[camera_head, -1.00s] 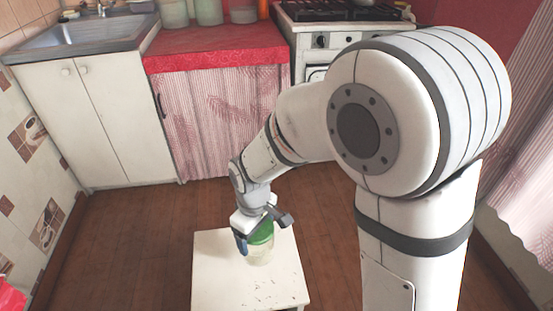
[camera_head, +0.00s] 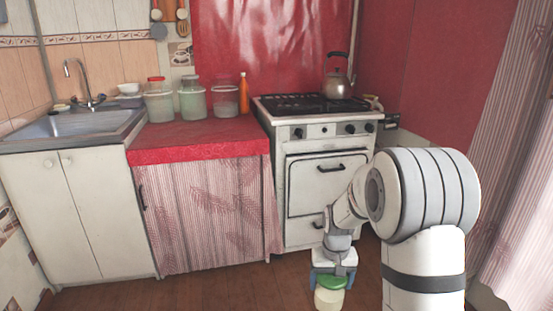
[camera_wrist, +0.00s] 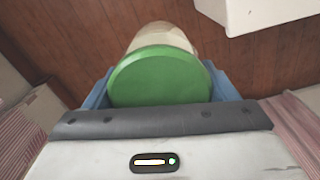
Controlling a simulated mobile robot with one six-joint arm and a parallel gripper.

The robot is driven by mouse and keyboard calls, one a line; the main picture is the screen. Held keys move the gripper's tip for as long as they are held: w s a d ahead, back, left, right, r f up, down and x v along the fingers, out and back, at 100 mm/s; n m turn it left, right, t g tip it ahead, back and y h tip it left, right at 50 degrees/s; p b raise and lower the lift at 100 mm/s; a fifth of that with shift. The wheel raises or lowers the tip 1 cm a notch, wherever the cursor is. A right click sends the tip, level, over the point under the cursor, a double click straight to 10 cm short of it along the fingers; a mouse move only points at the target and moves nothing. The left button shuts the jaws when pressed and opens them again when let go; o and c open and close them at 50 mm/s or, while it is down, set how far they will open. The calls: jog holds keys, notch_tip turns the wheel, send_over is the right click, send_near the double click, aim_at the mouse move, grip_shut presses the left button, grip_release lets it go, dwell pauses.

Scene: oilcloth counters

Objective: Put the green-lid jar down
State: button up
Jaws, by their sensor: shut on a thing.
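The green-lid jar (camera_head: 330,298) is a pale, clear jar with a green lid, at the bottom of the head view, in front of the stove. My gripper (camera_head: 332,284) is shut on it from above, with a blue finger on either side of the lid. In the wrist view the green lid (camera_wrist: 160,76) fills the space between the fingers, and the jar's pale body (camera_wrist: 162,38) shows beyond it. Brown floor shows behind the jar there. The jar's base is at the frame's lower edge in the head view.
A red-topped counter (camera_head: 200,150) holds several jars (camera_head: 192,103) and an orange bottle (camera_head: 243,94), with free room at its front. The stove (camera_head: 318,135) carries a kettle (camera_head: 337,80). A sink (camera_head: 70,125) is at left. A white surface's corner (camera_wrist: 265,12) shows in the wrist view.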

jog(key=shift+r+p, duration=0.8)
jog(key=shift+p, duration=0.25)
notch_tip(320, 180, up, 17)
jog(key=s+p, duration=0.2)
jog(key=p, duration=2.5)
jog(key=shift+s, duration=0.2)
